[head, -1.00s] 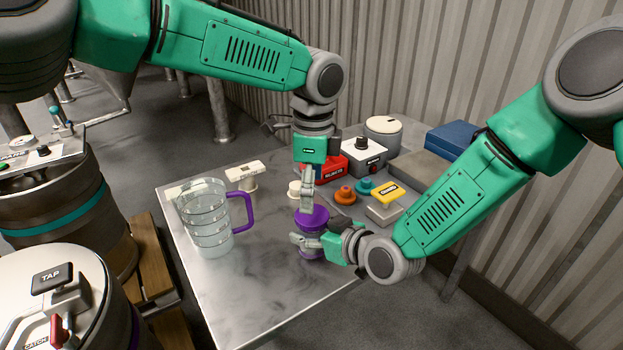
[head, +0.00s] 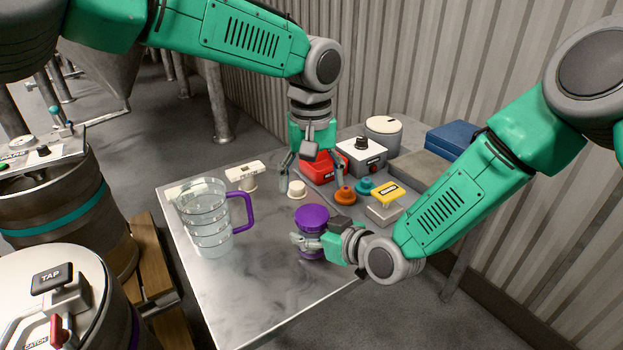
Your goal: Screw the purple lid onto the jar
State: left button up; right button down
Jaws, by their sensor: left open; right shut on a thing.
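The purple lid (head: 311,214) sits flat on top of the jar (head: 310,251), which stands upright near the table's right front edge. My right gripper (head: 302,243) is shut on the jar from the right, below the lid. My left gripper (head: 318,182) is open and empty, pointing down above and behind the lid, apart from it. How tightly the lid is seated cannot be told.
A clear pitcher with a purple handle (head: 205,222) stands left on the metal table (head: 235,290). Behind the jar are a white cap (head: 297,188), an orange knob (head: 345,194), a teal knob (head: 364,185), a yellow-topped block (head: 387,193) and a red box (head: 318,168). The front left table is clear.

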aim_at(312, 215)
dwell(0.4)
pick_arm(q)
jog(key=shift+f, duration=4)
